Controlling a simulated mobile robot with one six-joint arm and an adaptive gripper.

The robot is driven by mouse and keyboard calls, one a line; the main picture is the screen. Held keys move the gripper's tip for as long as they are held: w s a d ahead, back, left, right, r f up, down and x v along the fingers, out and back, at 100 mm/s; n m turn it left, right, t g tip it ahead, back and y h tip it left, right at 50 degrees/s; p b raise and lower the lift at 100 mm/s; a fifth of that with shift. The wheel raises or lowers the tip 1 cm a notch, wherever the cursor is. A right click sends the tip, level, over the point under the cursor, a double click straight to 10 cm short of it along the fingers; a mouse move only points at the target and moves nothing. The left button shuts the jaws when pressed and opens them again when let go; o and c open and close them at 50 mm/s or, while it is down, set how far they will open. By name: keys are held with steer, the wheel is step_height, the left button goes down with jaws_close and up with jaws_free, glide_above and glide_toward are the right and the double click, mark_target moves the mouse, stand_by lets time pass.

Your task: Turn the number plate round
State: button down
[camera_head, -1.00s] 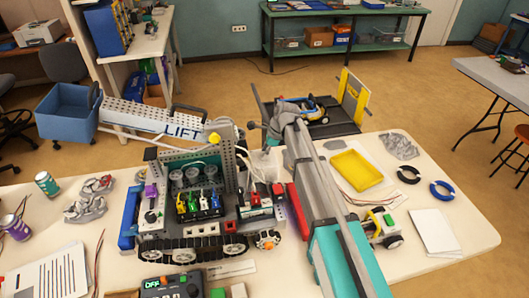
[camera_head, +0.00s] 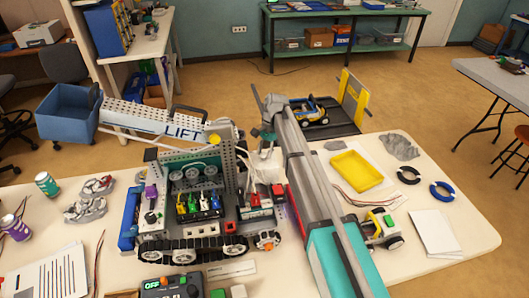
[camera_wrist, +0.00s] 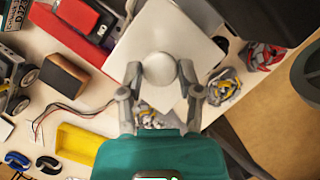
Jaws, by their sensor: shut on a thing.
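The number plate (camera_head: 232,271) appears to be the pale strip with small dark markings, lying on the table in front of the tracked model.
The tracked model (camera_head: 195,200) with its LIFT arm (camera_head: 165,120) stands left of my arm. A yellow tray (camera_head: 357,171), a small wheeled car (camera_head: 383,231) and two rings lie to the right. A dark controller (camera_head: 170,285) lies at the front edge, beside the plate.

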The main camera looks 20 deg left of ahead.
steer(key=n+h, duration=0.1)
steer(key=n, duration=0.3)
steer(key=shift+s+a+n+h, duration=0.1)
steer(key=shift+s+n+h, duration=0.05)
steer(key=shift+n+h, duration=0.2)
steer(key=n+h, duration=0.1)
steer(key=n, duration=0.3)
steer(key=shift+n+h, duration=0.25)
steer(key=shift+h, duration=0.1)
steer(key=n, duration=0.2)
steer(key=n+t+h, duration=0.1)
steer(key=n, duration=0.1)
steer(key=shift+s+a+n, duration=0.1)
steer(key=shift+s+n, duration=0.05)
steer(key=shift+n, duration=0.15)
steer(key=n+t+h, duration=0.1)
steer(key=n+t, duration=0.1)
steer(key=n, duration=0.2)
steer(key=shift+n, duration=0.3)
steer(key=shift+a, duration=0.1)
steer(key=shift+c, duration=1.4)
jaws_free()
